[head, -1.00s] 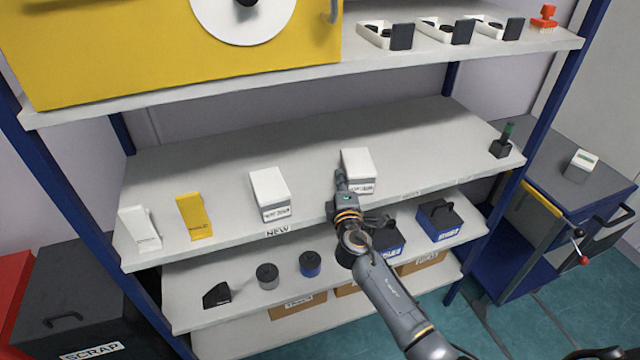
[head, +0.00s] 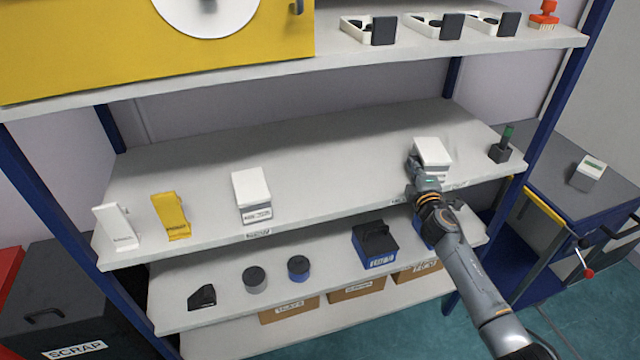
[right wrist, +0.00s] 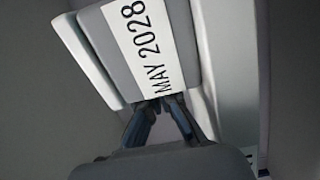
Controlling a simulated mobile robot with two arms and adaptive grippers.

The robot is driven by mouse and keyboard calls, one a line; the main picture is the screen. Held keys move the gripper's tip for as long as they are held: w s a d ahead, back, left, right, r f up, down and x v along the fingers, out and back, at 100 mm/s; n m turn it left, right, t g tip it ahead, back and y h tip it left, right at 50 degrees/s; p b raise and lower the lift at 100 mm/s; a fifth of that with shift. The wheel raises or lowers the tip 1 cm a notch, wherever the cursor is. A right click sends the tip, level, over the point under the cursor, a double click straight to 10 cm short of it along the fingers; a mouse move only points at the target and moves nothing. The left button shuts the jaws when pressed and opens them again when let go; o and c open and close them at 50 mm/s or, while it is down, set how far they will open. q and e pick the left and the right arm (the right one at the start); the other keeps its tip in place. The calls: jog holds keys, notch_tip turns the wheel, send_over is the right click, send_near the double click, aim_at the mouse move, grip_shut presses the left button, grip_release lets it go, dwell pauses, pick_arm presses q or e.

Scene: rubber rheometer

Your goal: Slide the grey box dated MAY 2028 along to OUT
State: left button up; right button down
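The grey box dated MAY 2028 (right wrist: 150,45), with a white lid, fills the top of the right wrist view. In the head view the box (head: 433,156) stands upright at the right part of the middle shelf. My right gripper (head: 413,163) is at the box's left side. In the wrist view its fingers (right wrist: 160,103) are close together, apparently shut, with tips at the box's lower edge; contact is not clear. The box is not between them. A small shelf-edge label (head: 398,200) left of the box is unreadable. My left gripper is out of view.
A similar white-lidded grey box (head: 251,193) stands further left on the shelf (head: 320,160). A dark holder with a green-topped item (head: 500,150) stands right of the dated box, with a short clear stretch between. A yellow stand (head: 170,216) is far left.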

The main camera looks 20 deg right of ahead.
jog(key=d, duration=0.2)
jog(key=shift+d, duration=0.4)
jog(key=d+b, duration=0.1)
jog(key=d, duration=0.2)
jog(key=shift+r, duration=0.1)
jog(key=shift+d, duration=0.35)
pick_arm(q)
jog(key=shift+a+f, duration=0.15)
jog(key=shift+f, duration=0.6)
pick_arm(e)
jog(key=shift+a, duration=0.1)
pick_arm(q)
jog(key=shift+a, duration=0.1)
pick_arm(e)
jog(key=shift+a, duration=0.1)
